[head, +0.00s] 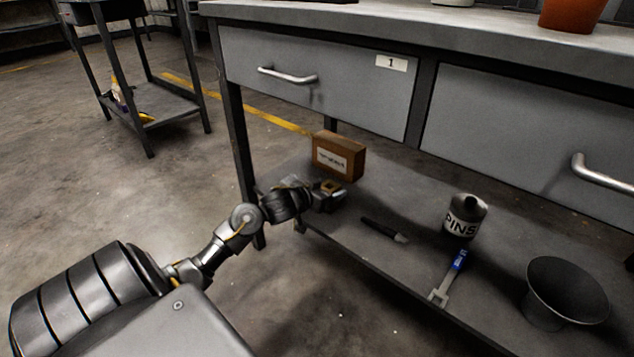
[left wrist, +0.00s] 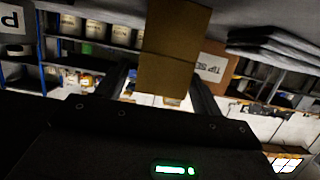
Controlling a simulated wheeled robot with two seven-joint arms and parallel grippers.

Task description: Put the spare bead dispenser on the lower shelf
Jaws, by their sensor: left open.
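A small tan-brown block-like thing (head: 330,186), which may be the spare bead dispenser, is at the tips of my left gripper (head: 328,196). In the left wrist view it shows as a plain brown block (left wrist: 175,60) between two spread dark fingers (left wrist: 160,92). The fingers look apart from its sides. It appears to stand on the grey lower shelf (head: 410,265) under the bench, near the shelf's left front edge. The arm hides part of that edge. My right gripper is not in view.
A labelled brown box (head: 338,155) stands just behind my left gripper. A dark-handled tool (head: 383,230), a PINS tin (head: 464,217), a blue-handled tool (head: 452,273) and a dark bowl (head: 566,292) occupy the shelf rightward. Drawers (head: 320,85) hang above.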

